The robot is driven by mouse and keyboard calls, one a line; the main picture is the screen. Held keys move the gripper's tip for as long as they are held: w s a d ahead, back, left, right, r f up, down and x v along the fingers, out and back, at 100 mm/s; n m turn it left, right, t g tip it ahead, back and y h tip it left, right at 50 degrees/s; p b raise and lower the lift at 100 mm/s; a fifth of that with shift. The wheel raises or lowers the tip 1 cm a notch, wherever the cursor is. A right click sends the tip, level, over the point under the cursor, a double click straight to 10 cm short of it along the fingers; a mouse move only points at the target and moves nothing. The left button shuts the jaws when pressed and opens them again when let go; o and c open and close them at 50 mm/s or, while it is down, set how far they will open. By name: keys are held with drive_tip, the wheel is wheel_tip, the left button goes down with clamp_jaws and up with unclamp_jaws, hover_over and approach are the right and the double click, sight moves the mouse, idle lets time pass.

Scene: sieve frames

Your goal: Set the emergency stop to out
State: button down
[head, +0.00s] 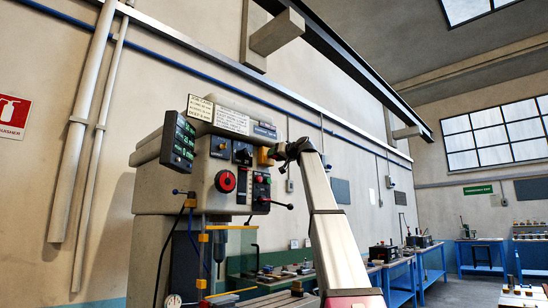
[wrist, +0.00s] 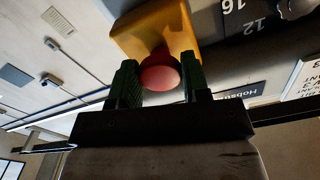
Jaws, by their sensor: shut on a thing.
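The emergency stop is a red round button (wrist: 160,74) on a yellow housing (wrist: 152,31), seen at the top of the wrist view. In the head view the yellow housing (head: 263,157) sits on the right side of the machine's control head. My gripper (wrist: 161,86) has its two green-padded fingers on either side of the red button, shut on it. In the head view my gripper (head: 276,153) reaches the housing from the right, and the button is hidden behind it. How far the button stands out is hard to tell.
The grey machine head (head: 180,150) carries a digital readout (head: 184,140), a large red knob (head: 225,181) and a lever (head: 277,204) just below my gripper. A numbered dial (wrist: 290,8) is close by in the wrist view. Blue workbenches (head: 430,263) stand far right.

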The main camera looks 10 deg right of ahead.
drive_tip(key=c, duration=0.6)
unclamp_jaws()
drive_tip(key=shift+s+d, duration=0.1)
drive_tip(key=shift+s, duration=0.05)
drive_tip(key=v, duration=1.1)
